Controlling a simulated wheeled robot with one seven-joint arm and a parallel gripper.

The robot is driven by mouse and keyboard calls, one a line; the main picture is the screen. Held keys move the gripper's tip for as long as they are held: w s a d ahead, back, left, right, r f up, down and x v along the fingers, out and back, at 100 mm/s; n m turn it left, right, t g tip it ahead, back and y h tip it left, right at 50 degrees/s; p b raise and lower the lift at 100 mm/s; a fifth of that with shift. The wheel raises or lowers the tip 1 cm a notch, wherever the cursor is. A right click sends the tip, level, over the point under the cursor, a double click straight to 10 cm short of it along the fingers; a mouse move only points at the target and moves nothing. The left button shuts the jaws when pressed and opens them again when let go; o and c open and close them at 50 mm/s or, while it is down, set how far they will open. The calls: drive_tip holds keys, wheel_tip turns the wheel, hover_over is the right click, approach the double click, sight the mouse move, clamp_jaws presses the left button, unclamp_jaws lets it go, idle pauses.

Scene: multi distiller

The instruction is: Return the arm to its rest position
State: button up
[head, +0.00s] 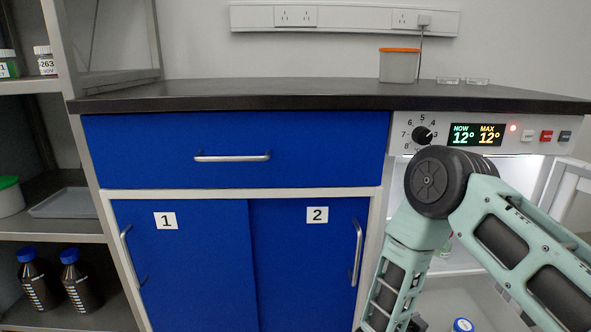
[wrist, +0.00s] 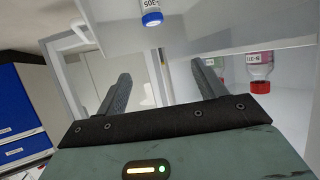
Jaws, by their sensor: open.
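My arm (head: 480,215) is bent in front of the lit compartment under the right end of the counter. My gripper (wrist: 162,70) shows in the wrist view with its two dark fingers spread apart and nothing between them. The head view does not show its fingertips clearly. The wrist view appears upside down, with bottles hanging cap-down. A blue-capped bottle (wrist: 151,14) is near the fingers, apart from them; a blue cap also shows at the bottom of the head view (head: 463,325). A red-capped bottle (wrist: 261,82) is to the right of the fingers.
The lit compartment (head: 460,262) sits below a control panel (head: 475,134) reading 12°. A white open door (head: 569,185) stands at the right. Blue cabinets (head: 190,265) are left of my arm. The dark counter (head: 250,95) holds an orange-lidded container (head: 399,68). Shelves (head: 55,238) stand far left.

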drive_tip(key=w+a+r+n+t+y, duration=0.2)
drive_tip(key=w+a+r+n+y, duration=0.1)
drive_tip(key=w+r+y, duration=0.5)
drive_tip(key=s+r+n+g+y, duration=0.1)
drive_tip(key=s+r+n+y, duration=0.25)
drive_tip(key=r, duration=0.55)
drive_tip(key=s+d+r+n+g, duration=0.3)
drive_tip(key=s, duration=0.5)
drive_tip(key=s+d+r+n+g, duration=0.2)
drive_tip(key=s+r+n, duration=0.15)
drive_tip(key=s, duration=0.45)
drive_tip(key=s+a+r+n+g+p, duration=0.1)
drive_tip(key=s+a+r+n+p, duration=0.2)
drive_tip(key=s+a, duration=0.5)
drive_tip(key=s+a+r+n+g+p, duration=0.15)
drive_tip(key=s+a+r+n, duration=0.35)
drive_tip(key=a, duration=0.6)
wheel_tip(320, 180, up, 36)
drive_tip(key=m+p, duration=0.1)
drive_tip(key=p, duration=3.6)
drive_tip(key=shift+s+d, duration=0.2)
drive_tip(key=shift+d, duration=0.2)
drive_tip(key=shift+y, duration=0.25)
